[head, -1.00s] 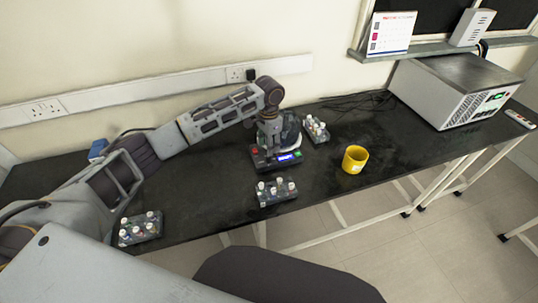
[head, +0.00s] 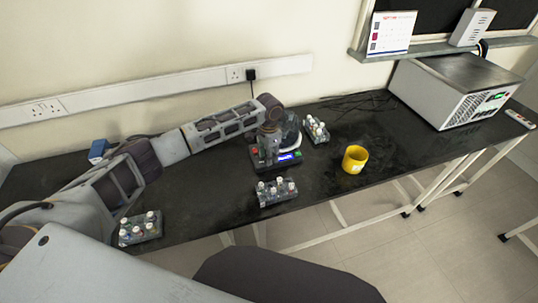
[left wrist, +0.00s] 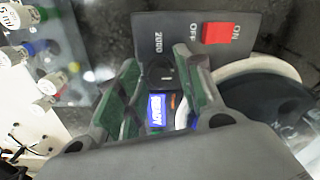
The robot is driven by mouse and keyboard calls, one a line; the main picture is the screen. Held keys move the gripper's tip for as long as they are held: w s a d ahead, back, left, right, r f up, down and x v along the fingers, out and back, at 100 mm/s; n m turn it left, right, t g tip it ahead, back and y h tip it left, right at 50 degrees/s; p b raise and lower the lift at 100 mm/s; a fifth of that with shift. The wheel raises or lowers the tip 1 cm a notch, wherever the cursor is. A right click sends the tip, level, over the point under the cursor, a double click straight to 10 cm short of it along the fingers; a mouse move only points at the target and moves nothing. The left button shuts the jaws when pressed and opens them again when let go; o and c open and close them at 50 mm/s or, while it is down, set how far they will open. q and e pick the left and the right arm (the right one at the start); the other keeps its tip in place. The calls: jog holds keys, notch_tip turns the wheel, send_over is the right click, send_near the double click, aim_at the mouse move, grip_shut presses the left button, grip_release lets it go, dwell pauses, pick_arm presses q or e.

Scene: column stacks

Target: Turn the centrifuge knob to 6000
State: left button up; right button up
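The centrifuge (head: 287,167) is a small dark device with a lit blue display, in the middle of the bench. In the left wrist view its panel shows a round black knob (left wrist: 160,73) with a pale mark, the label 2000, OFF and ON, a red switch (left wrist: 220,33) and a blue display (left wrist: 156,111) that seems to read READY. My left gripper (head: 267,155) is over the panel. Its green-padded fingers (left wrist: 158,80) are apart, one on each side of the knob, with small gaps seeming to show. My right gripper is not in view.
Tube racks stand in front of the centrifuge (head: 278,198), behind it to the right (head: 315,129) and at the bench's left front (head: 138,234). A yellow mug (head: 354,160) stands to the right. A large grey box-shaped device (head: 455,90) is at the far right. The bench between them is clear.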

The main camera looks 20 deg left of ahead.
pick_arm(q)
grip_shut()
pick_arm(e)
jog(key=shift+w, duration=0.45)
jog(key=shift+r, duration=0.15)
